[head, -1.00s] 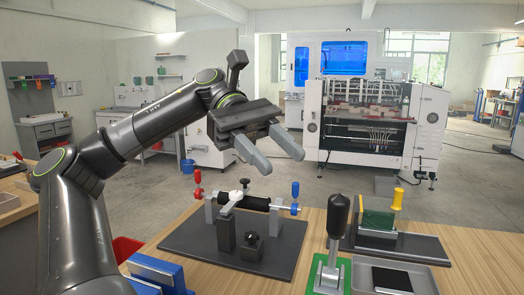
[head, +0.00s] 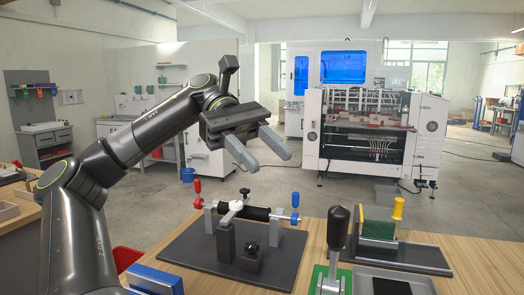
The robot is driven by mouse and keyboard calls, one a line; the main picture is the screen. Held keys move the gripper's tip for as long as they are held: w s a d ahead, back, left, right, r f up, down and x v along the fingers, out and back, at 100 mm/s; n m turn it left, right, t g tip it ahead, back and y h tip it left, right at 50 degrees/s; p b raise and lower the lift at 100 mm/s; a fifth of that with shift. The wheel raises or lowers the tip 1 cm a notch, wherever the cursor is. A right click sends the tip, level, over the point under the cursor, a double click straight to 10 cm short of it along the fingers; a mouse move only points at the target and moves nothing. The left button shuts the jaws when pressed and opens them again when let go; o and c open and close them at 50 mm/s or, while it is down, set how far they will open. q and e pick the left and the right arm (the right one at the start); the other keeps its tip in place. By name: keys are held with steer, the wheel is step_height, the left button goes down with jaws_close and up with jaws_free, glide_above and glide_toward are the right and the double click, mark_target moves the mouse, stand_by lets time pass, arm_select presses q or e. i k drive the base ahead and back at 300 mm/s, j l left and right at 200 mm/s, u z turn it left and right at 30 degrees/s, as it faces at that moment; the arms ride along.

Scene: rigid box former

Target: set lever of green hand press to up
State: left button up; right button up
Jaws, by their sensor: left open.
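The green hand press (head: 318,281) stands at the front edge of the table, low in the head view, its lower part cut off by the frame. Its lever has a black knob (head: 338,228) on a metal stem and stands close to upright. My left gripper (head: 262,158) is open and empty, high above the table, to the left of and well above the lever. Nothing touches the lever. My right gripper is not in view.
A dark plate (head: 190,246) carries a roller fixture (head: 257,212) with red and blue handles. Right of the press are a grey tray (head: 430,285) and a green block fixture with a yellow handle (head: 398,208). A blue object (head: 155,279) lies front left.

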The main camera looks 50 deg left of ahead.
mark_target(338, 215)
steer(key=k+l, duration=0.3)
steer(key=l, duration=0.15)
steer(key=k+l, duration=0.25)
steer(key=l, duration=0.15)
steer(key=k+l, duration=0.3)
steer(key=l, duration=0.15)
steer(key=k+l, duration=0.55)
steer(key=l, duration=0.3)
